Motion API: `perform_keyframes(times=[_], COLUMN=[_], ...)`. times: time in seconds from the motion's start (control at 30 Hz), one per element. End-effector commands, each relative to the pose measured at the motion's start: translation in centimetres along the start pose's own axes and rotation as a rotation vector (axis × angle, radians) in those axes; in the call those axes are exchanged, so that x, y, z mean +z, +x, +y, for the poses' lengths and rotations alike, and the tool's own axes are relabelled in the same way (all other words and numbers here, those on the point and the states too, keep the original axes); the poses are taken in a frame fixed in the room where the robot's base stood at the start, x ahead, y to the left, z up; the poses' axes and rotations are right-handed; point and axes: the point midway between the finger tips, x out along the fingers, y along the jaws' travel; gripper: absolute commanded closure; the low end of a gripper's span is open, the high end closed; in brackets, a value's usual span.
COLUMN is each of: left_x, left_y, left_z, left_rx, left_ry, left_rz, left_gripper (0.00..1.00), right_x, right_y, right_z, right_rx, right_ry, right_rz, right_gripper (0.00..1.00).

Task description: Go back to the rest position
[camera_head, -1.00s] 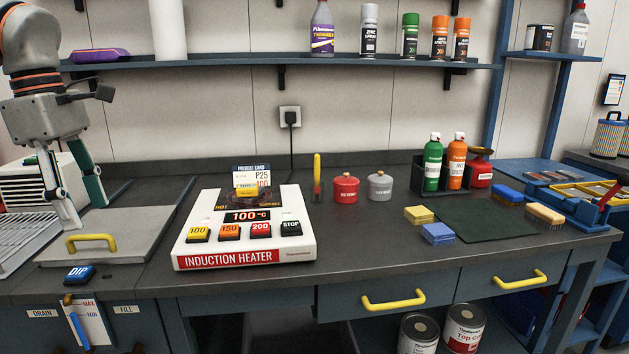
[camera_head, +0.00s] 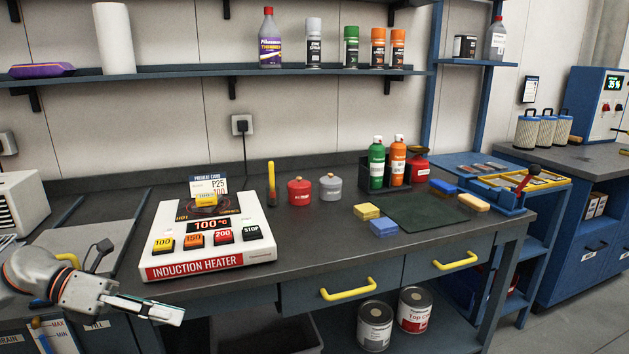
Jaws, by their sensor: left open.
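My left gripper (camera_head: 150,307) is at the lower left, in front of the bench's front edge and below the induction heater. Its fingers point to the right, seen from the side, with nothing visible between them, and it is open. My right gripper is not in view. The white induction heater (camera_head: 206,262) stands on the bench with a display reading 100 °C. A preheat card marked P25 (camera_head: 208,187) stands at its back, with a yellow item (camera_head: 207,201) in front of it.
The dark bench top (camera_head: 310,243) is clear right of the heater. A red pot (camera_head: 300,192), a grey pot (camera_head: 330,188) and sponges (camera_head: 383,227) stand further right.

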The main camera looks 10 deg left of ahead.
Motion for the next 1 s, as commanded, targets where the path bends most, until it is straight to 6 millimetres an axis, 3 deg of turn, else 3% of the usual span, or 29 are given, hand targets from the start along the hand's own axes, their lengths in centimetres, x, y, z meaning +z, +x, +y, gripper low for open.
perform_keyframes(times=[0.1,0.27,0.43,0.57,0.67,0.8,0.9,1.0], left_x=[-0.8,-2.7,-6.7,-11.7,-16.5,-23.5,-27.4,-30.0], left_y=[3.3,6.6,9.6,12.0,14.2,17.5,19.5,21.0], left_z=[0.2,1.7,3.9,5.2,5.4,4.3,2.9,1.5], left_rx=[-0.079,-0.147,-0.191,-0.203,-0.198,-0.171,-0.145,-0.123], left_ry=[-0.236,-0.605,-1.048,-1.416,-1.712,-2.099,-2.313,-2.456], left_rz=[-0.208,-0.462,-0.705,-0.867,-0.976,-1.092,-1.144,-1.172], left_gripper=[0.51,0.51,0.51,0.51,0.51,0.51,0.51,0.51], right_x=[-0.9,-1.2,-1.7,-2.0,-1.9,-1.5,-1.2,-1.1], right_y=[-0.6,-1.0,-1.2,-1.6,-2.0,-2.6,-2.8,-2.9], right_z=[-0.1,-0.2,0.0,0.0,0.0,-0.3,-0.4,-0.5], right_rx=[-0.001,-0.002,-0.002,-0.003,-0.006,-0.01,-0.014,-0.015], right_ry=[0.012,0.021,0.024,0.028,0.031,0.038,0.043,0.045], right_rz=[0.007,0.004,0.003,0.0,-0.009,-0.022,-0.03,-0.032], right_gripper=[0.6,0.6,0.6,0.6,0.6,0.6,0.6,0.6])
